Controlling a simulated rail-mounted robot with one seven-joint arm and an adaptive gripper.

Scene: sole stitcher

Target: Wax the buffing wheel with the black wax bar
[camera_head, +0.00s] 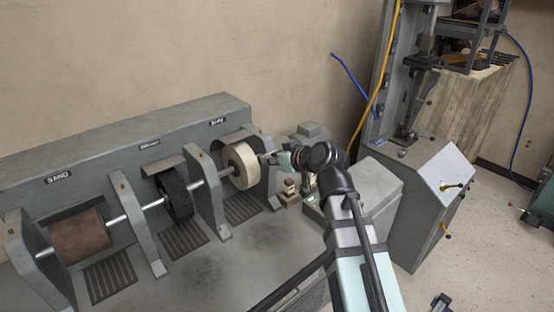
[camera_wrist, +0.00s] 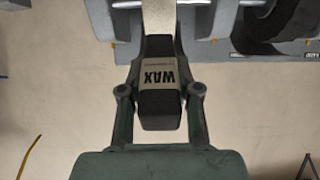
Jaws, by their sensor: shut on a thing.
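The buffing wheel (camera_head: 242,165) is the cream wheel at the right end of the machine's shaft, under the "BUFF" label. In the wrist view its pale rim (camera_wrist: 158,16) shows at the top. My gripper (camera_wrist: 160,82) is shut on the black wax bar (camera_wrist: 160,108), which has a tan label reading "WAX". The bar's far end meets or overlaps the wheel's rim in the wrist view; I cannot tell whether they touch.
The grey machine (camera_head: 120,145) also carries a black brush wheel (camera_head: 175,195) and a brown sanding drum (camera_head: 80,236), with upright supports between them. Small blocks (camera_head: 290,186) stand below my gripper. A tall grey machine (camera_head: 425,190) stands at the right.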

